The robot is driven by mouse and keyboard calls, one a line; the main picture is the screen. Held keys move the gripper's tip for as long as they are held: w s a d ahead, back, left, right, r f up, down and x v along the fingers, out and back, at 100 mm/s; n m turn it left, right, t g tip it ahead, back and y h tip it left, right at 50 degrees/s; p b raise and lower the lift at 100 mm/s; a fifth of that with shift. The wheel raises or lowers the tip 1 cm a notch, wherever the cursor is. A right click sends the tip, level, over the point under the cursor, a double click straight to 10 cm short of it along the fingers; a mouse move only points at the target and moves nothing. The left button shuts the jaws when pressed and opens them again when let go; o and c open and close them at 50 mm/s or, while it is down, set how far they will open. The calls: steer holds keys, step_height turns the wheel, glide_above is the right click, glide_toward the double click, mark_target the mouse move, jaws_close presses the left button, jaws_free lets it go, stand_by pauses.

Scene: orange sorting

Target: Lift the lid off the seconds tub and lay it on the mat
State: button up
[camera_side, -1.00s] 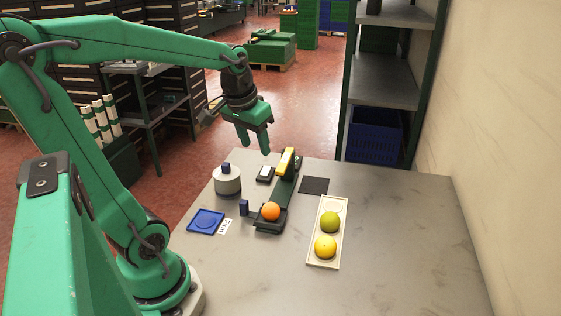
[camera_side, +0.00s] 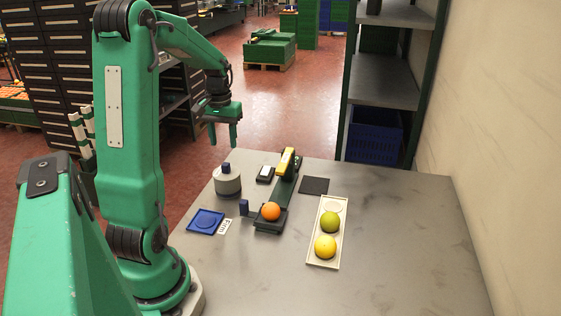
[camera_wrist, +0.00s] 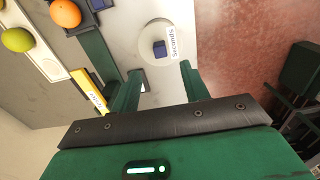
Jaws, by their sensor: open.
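In the wrist view the lid (camera_wrist: 152,32) shows from above, with a "Seconds" label (camera_wrist: 174,43) beside the knob. A dark square mat (camera_side: 314,185) lies flat and bare at the back middle of the table. My gripper (camera_side: 224,144) is open and empty, fingers pointing down, above the tub and apart from it. In the wrist view the tub and knob appear just beyond and between the fingertips (camera_wrist: 160,68).
A green stand with a yellow-topped arm (camera_side: 287,160) holds an orange (camera_side: 270,211) right of the tub. A white tray (camera_side: 318,262) holds a green and a yellow fruit. A blue square dish (camera_side: 206,221) lies in front. The table's right side is clear.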

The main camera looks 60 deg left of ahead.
mark_target(225, 164)
steer(key=shift+f, duration=1.3)
steer(key=shift+f, duration=0.1)
steer(key=shift+s+f, duration=0.15)
steer(key=shift+f, duration=2.35)
steer(key=shift+c, duration=0.3)
jaws_close()
